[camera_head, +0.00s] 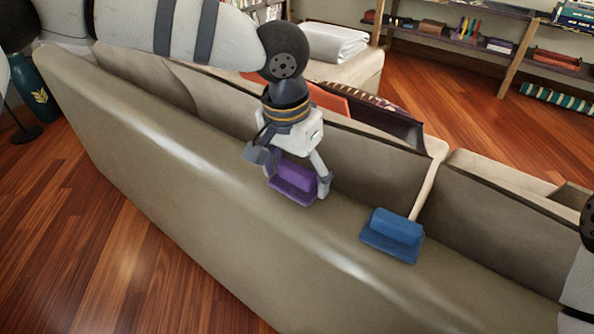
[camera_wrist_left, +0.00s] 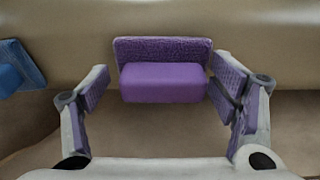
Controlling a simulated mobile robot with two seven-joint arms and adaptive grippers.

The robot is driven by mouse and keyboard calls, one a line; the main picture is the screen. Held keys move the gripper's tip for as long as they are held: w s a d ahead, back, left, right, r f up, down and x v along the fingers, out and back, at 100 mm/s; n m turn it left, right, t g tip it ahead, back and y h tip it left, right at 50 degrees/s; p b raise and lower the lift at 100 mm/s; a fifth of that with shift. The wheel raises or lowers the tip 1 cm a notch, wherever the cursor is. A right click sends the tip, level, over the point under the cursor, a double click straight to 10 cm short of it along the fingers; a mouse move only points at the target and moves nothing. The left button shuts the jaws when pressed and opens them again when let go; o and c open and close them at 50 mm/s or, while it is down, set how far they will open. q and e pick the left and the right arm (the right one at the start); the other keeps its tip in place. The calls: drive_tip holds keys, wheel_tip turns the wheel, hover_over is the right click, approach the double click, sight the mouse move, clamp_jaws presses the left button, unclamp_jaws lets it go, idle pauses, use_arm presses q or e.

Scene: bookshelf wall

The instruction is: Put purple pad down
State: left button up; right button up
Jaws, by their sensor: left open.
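The purple pad (camera_head: 294,184) rests on the top of the sofa back (camera_head: 185,165). It has a flat base and a raised block on top. My left gripper (camera_head: 296,180) is above and around it, with its fingers apart. In the left wrist view the purple pad (camera_wrist_left: 163,72) lies between the open fingers of my left gripper (camera_wrist_left: 165,92), with a gap at the left finger and the right finger close to it. My right gripper is not in view; only part of that arm shows at the right edge of the head view.
A blue pad (camera_head: 393,234) sits on the same sofa top to the right, and it also shows at the left of the left wrist view (camera_wrist_left: 18,68). Low shelves (camera_head: 470,40) stand at the back. Wooden floor (camera_head: 80,240) is open at the left.

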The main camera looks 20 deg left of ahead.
sight(287, 189)
use_arm(q)
drive_tip(key=shift+f, duration=0.3)
wheel_tip(287, 189, up, 12)
drive_tip(key=s+a, duration=0.1)
drive_tip(key=shift+s+r, duration=0.2)
drive_tip(key=shift+s, duration=0.2)
drive_tip(key=shift+f, duration=0.1)
